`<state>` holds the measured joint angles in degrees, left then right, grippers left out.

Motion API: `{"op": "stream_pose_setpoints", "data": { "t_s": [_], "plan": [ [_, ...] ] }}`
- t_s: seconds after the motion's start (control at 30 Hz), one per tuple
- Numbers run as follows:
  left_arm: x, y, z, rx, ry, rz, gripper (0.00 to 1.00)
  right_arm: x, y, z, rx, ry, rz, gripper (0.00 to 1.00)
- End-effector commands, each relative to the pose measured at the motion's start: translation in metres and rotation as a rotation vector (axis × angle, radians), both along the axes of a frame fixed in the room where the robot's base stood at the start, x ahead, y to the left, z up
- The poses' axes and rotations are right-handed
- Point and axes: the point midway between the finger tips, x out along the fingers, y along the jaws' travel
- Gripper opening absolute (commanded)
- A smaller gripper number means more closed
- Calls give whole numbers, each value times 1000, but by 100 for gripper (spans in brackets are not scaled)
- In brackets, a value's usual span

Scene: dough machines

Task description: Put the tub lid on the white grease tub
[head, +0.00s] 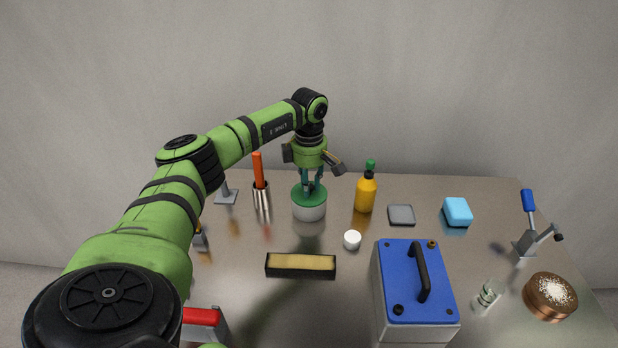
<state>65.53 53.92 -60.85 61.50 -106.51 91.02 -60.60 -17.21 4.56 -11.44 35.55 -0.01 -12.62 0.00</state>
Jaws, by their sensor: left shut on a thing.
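The white grease tub (309,212) stands upright on the table, left of the yellow bottle. The round green tub lid (301,196) is at the top of the tub and covers its opening from this view. I cannot tell whether it is fully seated or just above the rim. My left gripper (313,192) points straight down over the tub, its fingers shut on the middle of the lid. The fingers hide part of the lid. My right gripper is not in view.
A yellow bottle (366,194) stands close to the right of the tub, and a metal cup (262,204) with an orange handle to the left. A white cap (352,240) and a dark-edged brush block (300,265) lie in front. A blue-topped machine (400,290) stands front right.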

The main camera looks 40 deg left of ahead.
Motion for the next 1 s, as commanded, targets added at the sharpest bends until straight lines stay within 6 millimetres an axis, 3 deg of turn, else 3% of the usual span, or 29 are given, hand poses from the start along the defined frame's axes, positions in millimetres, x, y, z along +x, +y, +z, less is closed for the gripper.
{"op": "stream_pose_setpoints", "data": {
  "t_s": [0.03, 0.07, 0.1, 0.13, 0.57, 1.0],
  "plan": [
    [0, 0, 0, 0, 0, 0, 0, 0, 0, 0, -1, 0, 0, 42],
    [0, 0, 0, 0, 0, 0, 33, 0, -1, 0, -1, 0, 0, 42],
    [0, 0, 0, 0, 0, 0, 49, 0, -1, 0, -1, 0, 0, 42],
    [0, 0, 0, 0, 0, 0, 53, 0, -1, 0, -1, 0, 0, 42],
    [1, 0, 8, 0, -3, 0, 53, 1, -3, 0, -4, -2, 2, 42],
    [1, 0, 95, -1, -5, 0, 53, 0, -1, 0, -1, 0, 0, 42]
  ]
}}
